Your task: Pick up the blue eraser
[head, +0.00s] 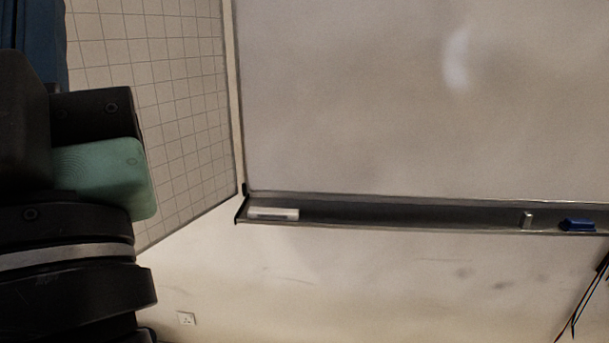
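The blue eraser (577,224) is a small dark blue block. It lies in the whiteboard's ledge tray near the right edge of the head view. Black and teal parts of my arm fill the left side of the view, far from the eraser. I cannot make out my gripper's fingertips, so its opening does not show. Nothing touches the eraser from above.
The dark tray (400,213) runs under the whiteboard (350,100). A white block (273,213) lies at its left end, and a small grey item (527,219) sits just left of the eraser. Thin black rods (587,298) stand at lower right.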

